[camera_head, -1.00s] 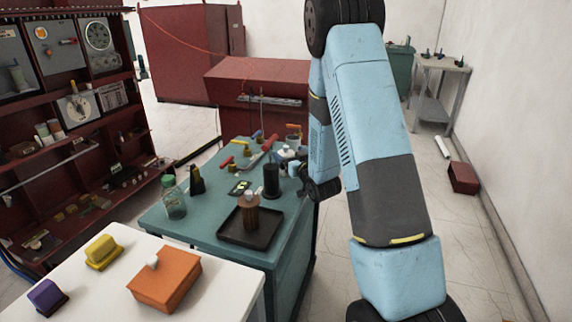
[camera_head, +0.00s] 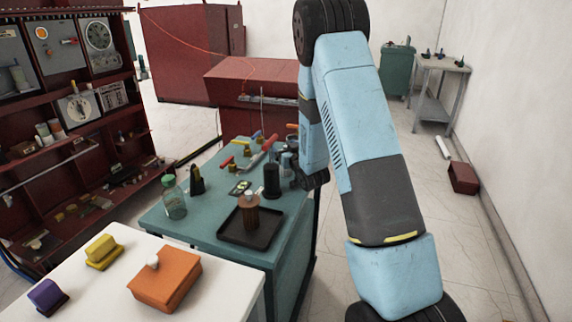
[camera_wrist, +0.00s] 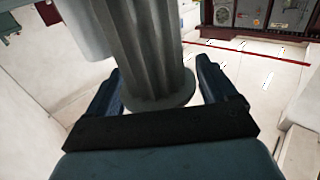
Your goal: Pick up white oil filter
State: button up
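In the wrist view my gripper (camera_wrist: 159,66) has its two dark blue fingers spread apart. A large grey ribbed cylinder (camera_wrist: 155,45) with a round flange fills the middle of that view, between the fingers. Pale gaps show beside the flange, so the fingers do not visibly clamp it. I cannot tell for sure whether this cylinder is the white oil filter. No white oil filter can be clearly identified there.
In front, a white table (camera_head: 95,285) bears an orange box (camera_head: 166,280).

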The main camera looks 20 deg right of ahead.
jog(key=c, duration=1.2)
jog(key=shift+c, duration=0.2)
jog(key=shift+r, duration=0.1)
